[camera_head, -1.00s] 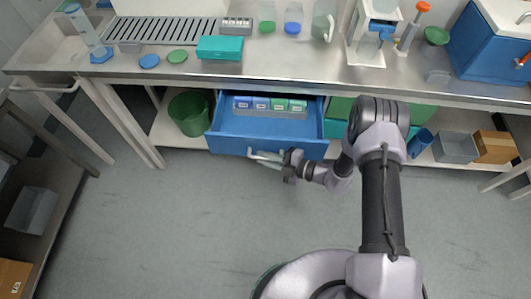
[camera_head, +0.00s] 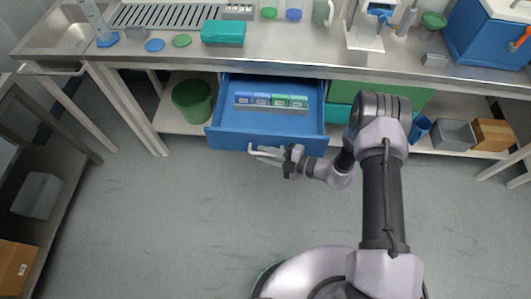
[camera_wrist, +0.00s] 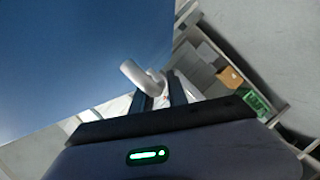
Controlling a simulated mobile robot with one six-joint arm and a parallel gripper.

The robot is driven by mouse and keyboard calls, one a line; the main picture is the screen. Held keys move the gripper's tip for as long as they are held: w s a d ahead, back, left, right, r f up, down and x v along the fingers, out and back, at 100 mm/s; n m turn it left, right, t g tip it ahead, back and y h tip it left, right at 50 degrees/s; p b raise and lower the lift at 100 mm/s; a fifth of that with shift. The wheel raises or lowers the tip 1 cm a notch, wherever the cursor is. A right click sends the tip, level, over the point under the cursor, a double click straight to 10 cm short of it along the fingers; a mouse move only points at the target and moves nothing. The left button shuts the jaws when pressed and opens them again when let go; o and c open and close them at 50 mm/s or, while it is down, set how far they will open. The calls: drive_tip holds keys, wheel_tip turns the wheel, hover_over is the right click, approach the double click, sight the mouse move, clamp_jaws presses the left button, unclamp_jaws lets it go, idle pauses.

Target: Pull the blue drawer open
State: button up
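The blue drawer (camera_head: 230,118) under the counter is pulled well out, and its inside shows in the head view. Its blue front also fills the upper left of the wrist view (camera_wrist: 70,60). A light grey bar handle (camera_head: 262,152) stands off the drawer front; its rounded end shows in the wrist view (camera_wrist: 135,74). My gripper (camera_head: 284,157) is at the right part of the handle. In the wrist view its two dark fingers (camera_wrist: 162,92) are on either side of the bar, shut on it. The fingers partly hide the grip.
Several blue and green boxes (camera_head: 271,100) lie in a row inside the drawer. A green bin (camera_head: 193,100) stands on the shelf to the left. A grey bin (camera_head: 454,135) and a cardboard box (camera_head: 494,134) are at right. The floor (camera_head: 160,220) before the drawer is clear.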

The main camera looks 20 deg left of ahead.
idle(0.4)
drive_tip(key=p+v, duration=0.4)
drive_tip(key=v, duration=1.3)
drive_tip(key=shift+d, duration=0.2)
drive_tip(key=shift+r, duration=0.15)
wheel_tip(320, 180, up, 24)
drive_tip(key=s+d+n+g+h, duration=0.1)
drive_tip(key=n+g+h, duration=0.15)
drive_tip(key=n, duration=0.75)
drive_tip(key=s+n+g+h, duration=0.1)
drive_tip(key=n+h, duration=0.3)
drive_tip(key=n, duration=0.5)
drive_tip(key=s+d+r+n+t+h, duration=0.3)
drive_tip(key=s+r+n, duration=0.3)
drive_tip(key=n, duration=0.4)
drive_tip(key=s+d+r+n+t+h, duration=0.4)
drive_tip(key=s+r+n, duration=0.3)
drive_tip(key=r+n, duration=0.2)
drive_tip(key=shift+r+n+t, duration=0.25)
drive_tip(key=shift+n+t, duration=0.2)
drive_tip(key=shift+n, duration=0.15)
